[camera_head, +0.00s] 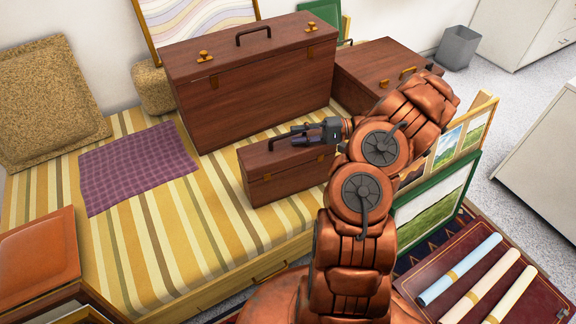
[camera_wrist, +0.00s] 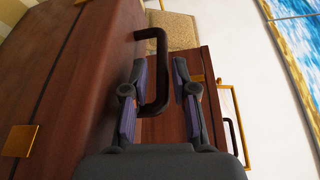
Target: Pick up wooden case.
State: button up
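A small dark reddish-brown wooden case (camera_head: 285,180) stands upright on the striped bed cover, in front of a large wooden case (camera_head: 225,110). A third wooden case (camera_head: 375,65) stands behind at right. My gripper (camera_head: 300,136) is level with the top of the small case, at its dark handle, coming from the right. In the wrist view, my gripper (camera_wrist: 160,98) is open. The small case's body (camera_wrist: 85,75) fills the left.
The large case is close behind the small one; its front also shows in the wrist view (camera_wrist: 165,128). A purple checked cloth (camera_head: 138,165) lies left on the striped bed (camera_head: 170,260). Framed pictures (camera_head: 435,205) and rolled papers (camera_head: 460,270) are at right, near my arm.

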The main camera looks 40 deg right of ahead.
aim_at(285, 136)
jog(key=x, duration=0.4)
jog(key=shift+a+r, duration=0.1)
jog(key=shift+a, duration=0.1)
grip_shut()
dwell(0.4)
